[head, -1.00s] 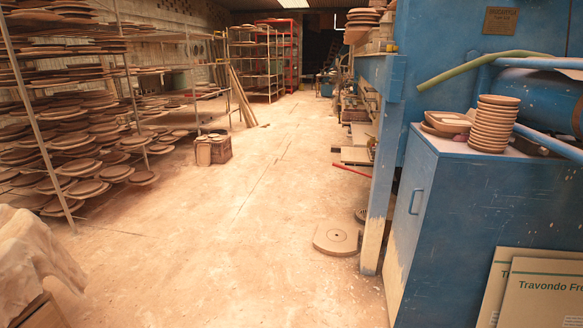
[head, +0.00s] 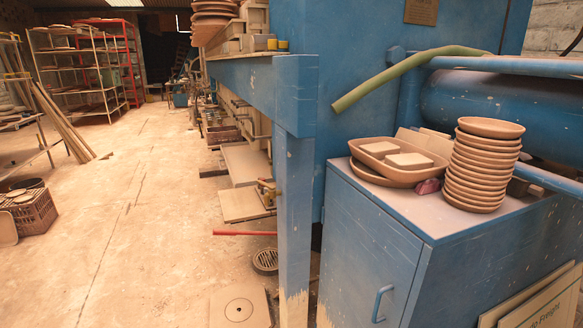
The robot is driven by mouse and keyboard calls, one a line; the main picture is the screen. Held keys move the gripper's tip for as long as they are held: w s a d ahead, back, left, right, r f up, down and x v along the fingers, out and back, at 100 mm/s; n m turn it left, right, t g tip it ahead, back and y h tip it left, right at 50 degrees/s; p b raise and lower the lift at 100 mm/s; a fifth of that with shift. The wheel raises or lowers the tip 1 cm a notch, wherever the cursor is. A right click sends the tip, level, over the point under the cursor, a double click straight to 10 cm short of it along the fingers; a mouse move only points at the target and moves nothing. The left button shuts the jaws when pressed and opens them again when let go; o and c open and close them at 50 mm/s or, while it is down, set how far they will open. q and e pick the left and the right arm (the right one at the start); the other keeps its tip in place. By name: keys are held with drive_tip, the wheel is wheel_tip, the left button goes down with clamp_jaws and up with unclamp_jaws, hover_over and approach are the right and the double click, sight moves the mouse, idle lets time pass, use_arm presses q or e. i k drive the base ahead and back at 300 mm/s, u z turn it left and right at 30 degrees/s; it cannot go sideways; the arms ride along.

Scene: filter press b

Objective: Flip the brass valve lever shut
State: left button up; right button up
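No brass valve lever can be made out for certain. A small yellowish-brass fitting (head: 267,190) shows beside the blue press post (head: 294,190), low on its left side. It is too small to tell whether it is the valve or how a lever on it stands. The blue press body (head: 345,60) fills the upper middle and right of the head view. Neither of my grippers is in view.
A blue cabinet (head: 365,255) stands at the right, with a stack of clay dishes (head: 484,165) and an oblong tray (head: 395,170) on top. A green hose (head: 400,75) hangs above. A floor drain (head: 265,261) and square slab (head: 240,306) lie by the post. Open floor (head: 120,230) extends left.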

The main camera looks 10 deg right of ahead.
sight(261, 182)
drive_tip(key=z, duration=0.15)
drive_tip(key=i, duration=0.65)
drive_tip(key=u, duration=1.35)
drive_tip(key=i, duration=2.05)
drive_tip(key=z, duration=3.75)
